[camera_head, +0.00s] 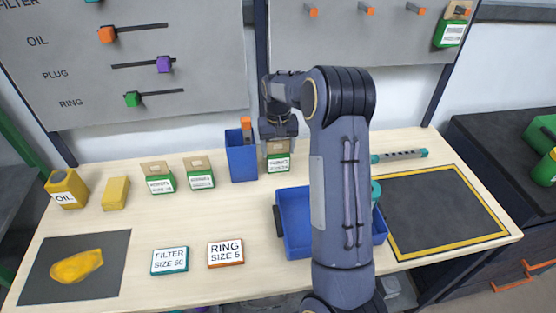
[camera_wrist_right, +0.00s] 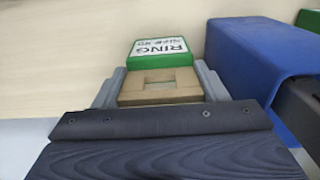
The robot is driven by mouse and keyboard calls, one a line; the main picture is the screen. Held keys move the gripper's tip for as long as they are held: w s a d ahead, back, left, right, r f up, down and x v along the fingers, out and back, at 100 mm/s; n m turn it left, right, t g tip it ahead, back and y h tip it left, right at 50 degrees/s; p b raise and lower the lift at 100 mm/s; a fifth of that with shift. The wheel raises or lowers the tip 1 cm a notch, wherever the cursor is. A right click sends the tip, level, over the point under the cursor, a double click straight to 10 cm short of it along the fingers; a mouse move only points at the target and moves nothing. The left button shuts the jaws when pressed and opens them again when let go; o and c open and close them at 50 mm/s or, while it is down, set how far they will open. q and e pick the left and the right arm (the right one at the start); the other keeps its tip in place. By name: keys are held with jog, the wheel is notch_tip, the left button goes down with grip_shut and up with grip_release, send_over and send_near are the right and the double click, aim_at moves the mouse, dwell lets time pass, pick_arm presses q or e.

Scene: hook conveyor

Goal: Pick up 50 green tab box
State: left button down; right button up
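A green box with a brown cardboard tab and a white label (camera_head: 279,163) is at the back of the table, right of a blue bin. In the right wrist view its label (camera_wrist_right: 160,47) shows RING and a size line, upside down. My right gripper (camera_head: 278,132) is directly above the box. In the wrist view its two grey fingers (camera_wrist_right: 161,88) stand on either side of the cardboard tab, with no clear gap. I cannot tell whether they press on it. Two similar green tab boxes (camera_head: 160,182) (camera_head: 201,178) stand to the left. My left gripper is not in view.
The tall blue bin (camera_head: 241,160) stands close beside the box; it also shows in the wrist view (camera_wrist_right: 262,60). A blue tray (camera_head: 293,215) is partly behind my right arm. Yellow containers (camera_head: 116,193) and label cards (camera_head: 225,253) lie left. A black mat (camera_head: 440,212) is at right.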

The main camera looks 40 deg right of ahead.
jog(key=c, duration=0.7)
